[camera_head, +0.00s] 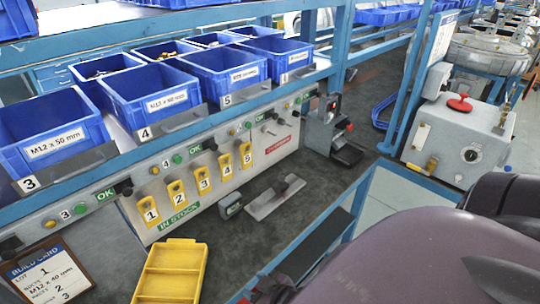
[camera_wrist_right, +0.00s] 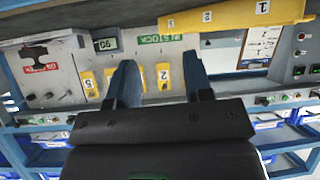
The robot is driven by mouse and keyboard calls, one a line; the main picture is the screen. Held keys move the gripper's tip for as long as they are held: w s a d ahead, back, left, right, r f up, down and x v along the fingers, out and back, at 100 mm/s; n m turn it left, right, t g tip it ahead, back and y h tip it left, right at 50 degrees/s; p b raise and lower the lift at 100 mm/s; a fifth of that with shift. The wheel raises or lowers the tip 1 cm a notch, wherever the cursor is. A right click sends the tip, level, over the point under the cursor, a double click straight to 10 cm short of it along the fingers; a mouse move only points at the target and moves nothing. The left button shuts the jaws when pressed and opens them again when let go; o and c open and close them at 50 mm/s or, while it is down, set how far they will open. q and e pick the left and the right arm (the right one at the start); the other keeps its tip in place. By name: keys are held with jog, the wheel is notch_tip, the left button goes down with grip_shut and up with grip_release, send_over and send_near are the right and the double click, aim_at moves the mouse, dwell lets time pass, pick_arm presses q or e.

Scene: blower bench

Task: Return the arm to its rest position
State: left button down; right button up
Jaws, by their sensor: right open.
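My right arm (camera_head: 430,250) fills the lower right of the head view as large purple-grey links. It reaches in over the front edge of the bench. My right gripper (camera_wrist_right: 158,70) shows in the wrist view with its two dark blue fingers spread apart. Nothing is between the fingers. The wrist picture is upside down, with the bench panel and its yellow numbered tags behind the fingers. My left gripper is in neither view.
A yellow tray (camera_head: 171,272) lies on the bench at front left, near a build card (camera_head: 48,276). Blue bins (camera_head: 150,98) line the shelf. A grey plate with a handle (camera_head: 275,198) lies on the dark bench top. A grey box with a red knob (camera_head: 459,140) stands at right.

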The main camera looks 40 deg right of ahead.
jog(key=s+d, duration=0.1)
jog(key=s+d+h, duration=0.1)
jog(key=d, duration=0.1)
jog(key=shift+f+m, duration=0.2)
jog(key=shift+m, duration=0.1)
jog(key=shift+w+a, duration=0.1)
jog(key=shift+a, duration=0.05)
dwell(1.2)
